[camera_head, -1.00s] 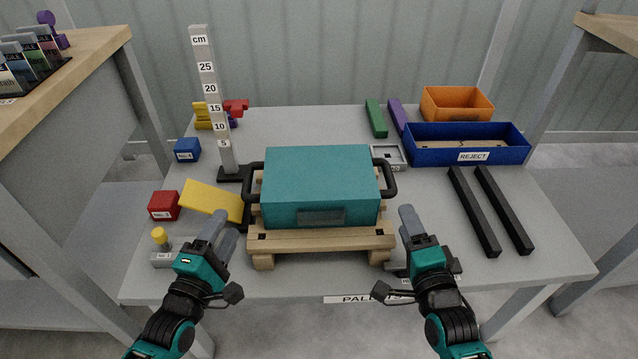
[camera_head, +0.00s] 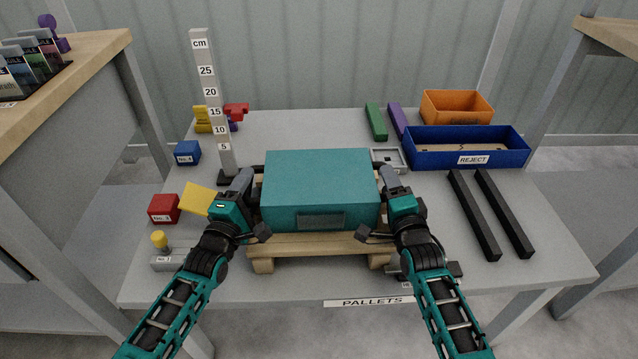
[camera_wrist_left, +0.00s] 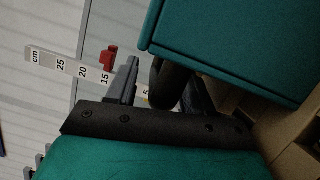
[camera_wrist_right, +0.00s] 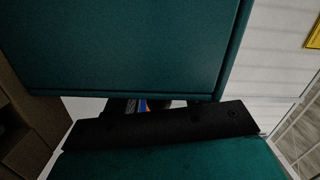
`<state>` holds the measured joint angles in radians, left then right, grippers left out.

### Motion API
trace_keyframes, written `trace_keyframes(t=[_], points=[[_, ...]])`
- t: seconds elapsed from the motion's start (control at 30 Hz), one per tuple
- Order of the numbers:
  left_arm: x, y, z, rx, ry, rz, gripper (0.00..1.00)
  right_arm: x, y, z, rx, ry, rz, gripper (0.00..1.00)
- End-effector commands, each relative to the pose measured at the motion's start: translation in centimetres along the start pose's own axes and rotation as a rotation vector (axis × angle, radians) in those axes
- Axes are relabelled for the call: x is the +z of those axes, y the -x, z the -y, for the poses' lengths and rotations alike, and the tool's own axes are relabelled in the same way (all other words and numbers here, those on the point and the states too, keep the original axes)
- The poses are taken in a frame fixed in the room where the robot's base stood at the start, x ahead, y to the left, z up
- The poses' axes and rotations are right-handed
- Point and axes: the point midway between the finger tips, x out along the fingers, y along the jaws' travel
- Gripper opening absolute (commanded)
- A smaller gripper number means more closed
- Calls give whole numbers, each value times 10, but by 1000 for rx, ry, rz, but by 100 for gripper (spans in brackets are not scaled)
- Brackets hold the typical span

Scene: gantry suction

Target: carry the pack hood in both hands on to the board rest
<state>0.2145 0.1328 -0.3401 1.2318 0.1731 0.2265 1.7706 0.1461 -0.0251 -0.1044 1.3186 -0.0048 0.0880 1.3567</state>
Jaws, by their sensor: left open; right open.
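The pack hood (camera_head: 320,190) is a teal box with a black handle on each side. It sits on a wooden pallet (camera_head: 290,246) in the middle of the table. My left gripper (camera_head: 246,178) is open at the hood's left handle; in the left wrist view the dark handle (camera_wrist_left: 172,85) shows close to the fingers. My right gripper (camera_head: 389,177) is open at the right handle, which is mostly hidden by the gripper. I cannot tell whether the fingers touch the handles. Two parallel black bars (camera_head: 474,214), which look like the board rest, lie bare on the right.
A height scale (camera_head: 213,105) stands behind my left gripper. A yellow block (camera_head: 196,198) and red block (camera_head: 164,209) lie left of my left arm. A blue REJECT bin (camera_head: 465,160) and orange bin (camera_head: 456,106) stand at the back right.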

Motion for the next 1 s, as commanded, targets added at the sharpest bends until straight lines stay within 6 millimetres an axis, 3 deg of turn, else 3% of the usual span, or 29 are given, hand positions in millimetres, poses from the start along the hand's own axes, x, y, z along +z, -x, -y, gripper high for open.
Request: trace_keyframes(t=[0.4,0.93,1.0], points=[[0,-6,0,0,-1,1,52,0,-6,0,0,0,0,53],[0,-5,0,0,-1,1,1,0,-5,-1,1,0,1,2],[0,-5,0,1,-1,1,0,0,-5,-1,2,0,1,0]])
